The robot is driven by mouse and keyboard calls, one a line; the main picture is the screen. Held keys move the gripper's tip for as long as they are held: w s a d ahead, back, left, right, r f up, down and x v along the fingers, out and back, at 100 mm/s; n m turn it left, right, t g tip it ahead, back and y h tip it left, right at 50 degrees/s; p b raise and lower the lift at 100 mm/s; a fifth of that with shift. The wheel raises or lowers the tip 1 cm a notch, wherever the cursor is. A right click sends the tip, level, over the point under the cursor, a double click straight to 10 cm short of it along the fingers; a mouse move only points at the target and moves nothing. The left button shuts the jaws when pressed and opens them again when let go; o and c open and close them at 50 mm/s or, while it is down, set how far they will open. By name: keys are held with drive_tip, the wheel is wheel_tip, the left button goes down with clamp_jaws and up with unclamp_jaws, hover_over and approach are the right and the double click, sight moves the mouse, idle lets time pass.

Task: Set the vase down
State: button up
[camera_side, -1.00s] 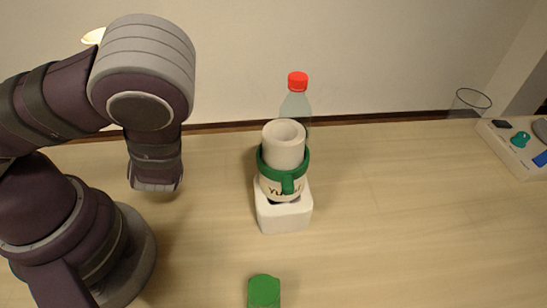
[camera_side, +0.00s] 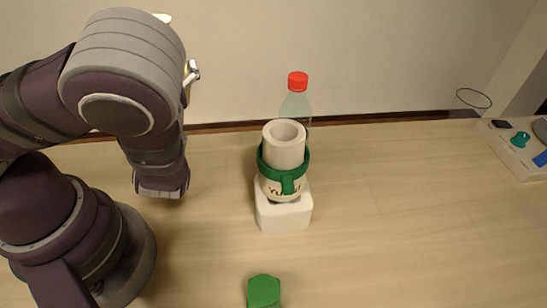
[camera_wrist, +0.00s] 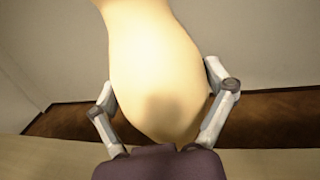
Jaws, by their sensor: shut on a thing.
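The vase (camera_wrist: 150,45) is a smooth cream, rounded body in the wrist view, narrowing toward the top of the picture, where it is cut off. My gripper (camera_wrist: 160,78) is shut on it, one finger on each side. In the side view a small cream piece, apparently the vase (camera_side: 163,17), shows behind my arm. Part of a gripper finger (camera_side: 192,72) shows beside the arm; the rest is hidden. The vase looks held up in the air, clear of the table; its base and tilt cannot be told.
On the wooden table (camera_side: 400,220), a white block (camera_side: 284,216) bears a cream cylinder (camera_side: 284,150) with a green ring and handle. A red-capped bottle (camera_side: 297,102) stands behind, a green object (camera_side: 264,290) in front. A clear glass (camera_side: 470,103) and control panel (camera_side: 515,150) are right. The right-centre table is clear.

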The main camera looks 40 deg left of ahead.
drive_tip(key=s+a+n+g+y, duration=0.3)
drive_tip(key=s+a+n+g, duration=0.3)
drive_tip(key=s+g, duration=0.3)
drive_tip(key=shift+s+a+f+n, duration=0.3)
drive_tip(key=shift+s+f, duration=0.15)
drive_tip(key=shift+s, duration=0.6)
wheel_tip(320, 180, down, 10)
drive_tip(key=shift+r, duration=0.15)
drive_tip(key=o, duration=1.1)
drive_tip(key=shift+c, duration=0.2)
